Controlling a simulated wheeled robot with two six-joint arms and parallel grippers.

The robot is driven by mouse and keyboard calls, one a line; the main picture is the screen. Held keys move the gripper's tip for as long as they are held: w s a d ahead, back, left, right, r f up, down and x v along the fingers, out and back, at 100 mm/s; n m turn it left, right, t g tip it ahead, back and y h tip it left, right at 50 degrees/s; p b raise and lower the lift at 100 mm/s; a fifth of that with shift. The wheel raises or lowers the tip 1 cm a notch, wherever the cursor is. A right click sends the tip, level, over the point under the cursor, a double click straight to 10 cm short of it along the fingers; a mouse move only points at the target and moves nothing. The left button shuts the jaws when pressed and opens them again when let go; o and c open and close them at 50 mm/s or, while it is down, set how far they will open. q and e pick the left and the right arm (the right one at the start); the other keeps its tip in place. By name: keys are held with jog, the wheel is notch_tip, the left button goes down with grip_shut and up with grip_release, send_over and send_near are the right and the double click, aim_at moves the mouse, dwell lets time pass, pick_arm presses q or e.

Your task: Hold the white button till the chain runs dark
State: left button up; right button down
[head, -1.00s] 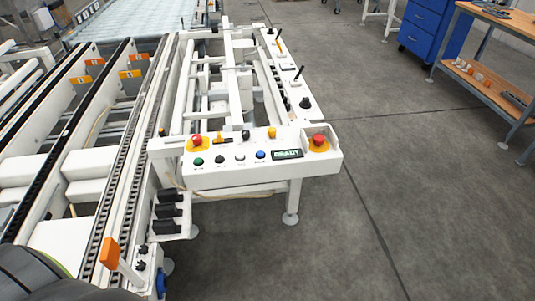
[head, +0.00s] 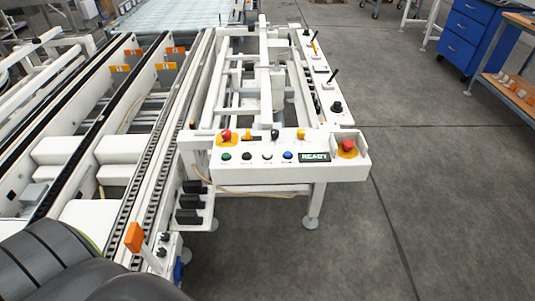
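The white button (head: 267,156) is on the front face of the control panel (head: 335,175), between a black button (head: 247,156) and a blue button (head: 288,155). A green button (head: 226,156) is at the left of the row. A small display (head: 314,157) to the right reads READY. The chain conveyor (head: 122,212) runs along the left of the panel, with dark chain links in its rails. Neither gripper shows in the head view, and nothing touches the white button.
Red emergency stops sit at the panel's left (head: 226,135) and right (head: 347,147). An orange-tipped post (head: 134,237) stands at the conveyor's near end. Open grey floor (head: 430,190) lies to the right, with a blue drawer cabinet (head: 466,36) and a workbench (head: 512,85) beyond.

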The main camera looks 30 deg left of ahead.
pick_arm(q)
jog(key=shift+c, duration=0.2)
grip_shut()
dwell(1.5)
